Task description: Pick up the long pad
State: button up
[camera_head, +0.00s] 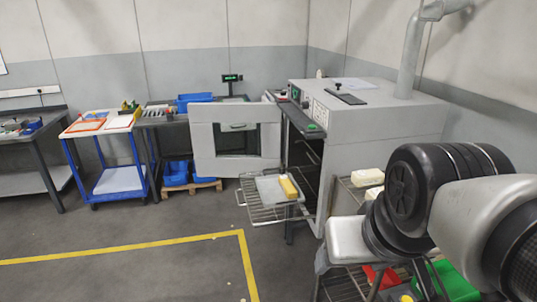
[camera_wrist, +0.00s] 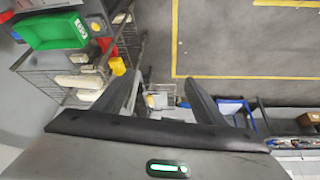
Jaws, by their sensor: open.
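Several cream blocks lie on a wire rack. In the wrist view, a longer flat cream pad (camera_wrist: 78,81) lies left of my gripper, with a shorter cream block (camera_wrist: 80,58) beside it. Another pale piece (camera_wrist: 88,95) is partly hidden by the left finger. In the head view, a cream block (camera_head: 367,177) shows on the rack, partly behind my arm. I cannot tell for certain which one is the long pad. My gripper (camera_wrist: 162,78) is open and empty, its dark fingers spread apart, with no object between the fingertips.
A green bin (camera_wrist: 50,30) and a red bin (camera_wrist: 105,45) stand on the rack. An oven (camera_head: 385,120) has its door open, with a yellow block (camera_head: 288,187) on a tray (camera_head: 268,190) on its pulled-out shelf. A blue cart (camera_head: 120,183) stands left. The floor inside the yellow lines is clear.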

aim_at(288, 187)
jog(key=z, duration=0.3)
jog(key=i+j+z, duration=0.25)
jog(key=j+z, duration=0.25)
jog(key=i+j+z, duration=0.1)
jog(key=j+z, duration=0.2)
jog(key=i+j+z, duration=0.15)
jog(key=j, duration=0.45)
jog(key=j+z, duration=0.1)
jog(key=j, duration=0.5)
jog(key=i+j, duration=0.1)
jog(key=j, duration=0.65)
jog(key=i+j, duration=0.1)
jog(key=j, duration=0.65)
jog(key=i+j+z, duration=0.1)
jog(key=j, duration=0.65)
jog(key=i+j, duration=0.55)
